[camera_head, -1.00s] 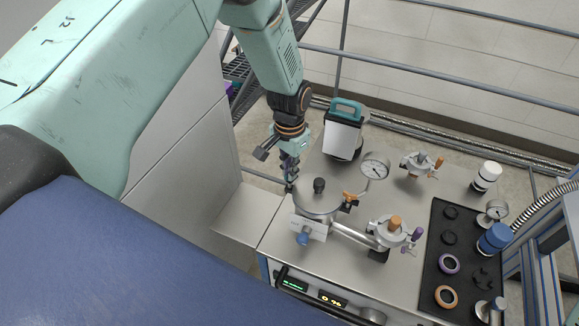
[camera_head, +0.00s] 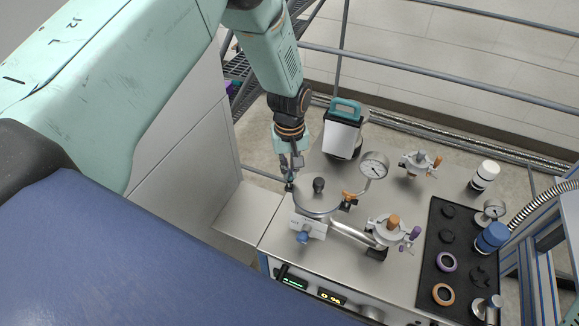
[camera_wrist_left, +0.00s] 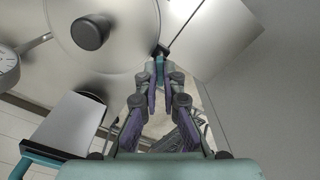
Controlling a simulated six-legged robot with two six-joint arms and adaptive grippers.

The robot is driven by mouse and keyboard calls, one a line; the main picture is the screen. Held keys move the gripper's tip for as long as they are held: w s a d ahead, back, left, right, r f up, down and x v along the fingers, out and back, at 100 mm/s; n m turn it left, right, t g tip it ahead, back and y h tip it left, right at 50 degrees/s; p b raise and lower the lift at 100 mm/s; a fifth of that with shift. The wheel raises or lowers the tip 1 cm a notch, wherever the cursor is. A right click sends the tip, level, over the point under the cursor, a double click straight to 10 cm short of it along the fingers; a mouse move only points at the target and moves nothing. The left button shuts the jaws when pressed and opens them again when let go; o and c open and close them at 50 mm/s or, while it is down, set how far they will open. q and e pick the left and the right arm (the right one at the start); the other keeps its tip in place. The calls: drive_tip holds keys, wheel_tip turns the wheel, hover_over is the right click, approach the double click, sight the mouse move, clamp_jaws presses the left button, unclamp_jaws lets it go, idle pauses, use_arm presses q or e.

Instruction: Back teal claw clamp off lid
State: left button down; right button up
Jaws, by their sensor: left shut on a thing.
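The round steel lid (camera_head: 308,205) with a black knob (camera_head: 319,185) sits on the steel bench top; in the wrist view the lid (camera_wrist_left: 125,50) fills the upper left. My left gripper (camera_head: 290,180) points down at the lid's back left edge. In the wrist view its fingertips (camera_wrist_left: 160,66) are together on the small teal and black claw clamp (camera_wrist_left: 161,50) at the lid's rim. The clamp is mostly hidden by the fingers in the head view. An orange clamp (camera_head: 352,197) and a blue clamp (camera_head: 304,238) also sit at the rim. My right gripper is out of view.
A white box with a teal handle (camera_head: 342,132) stands behind the lid, and a dial gauge (camera_head: 374,166) rises right of it. Valves (camera_head: 391,230) and a black tray (camera_head: 433,270) with rings lie to the right. Metal rails run behind.

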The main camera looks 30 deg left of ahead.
use_arm(q)
drive_tip(key=n, duration=0.5)
drive_tip(key=shift+s+f+n+p, duration=0.2)
drive_tip(key=shift+s+n+p, duration=0.05)
drive_tip(key=shift+n+p, duration=0.05)
drive_tip(key=n, duration=0.5)
idle(0.4)
drive_tip(key=c, duration=1.5)
unclamp_jaws()
drive_tip(key=shift+w, duration=0.15)
drive_tip(key=shift+w+r, duration=0.1)
drive_tip(key=shift+r, duration=0.1)
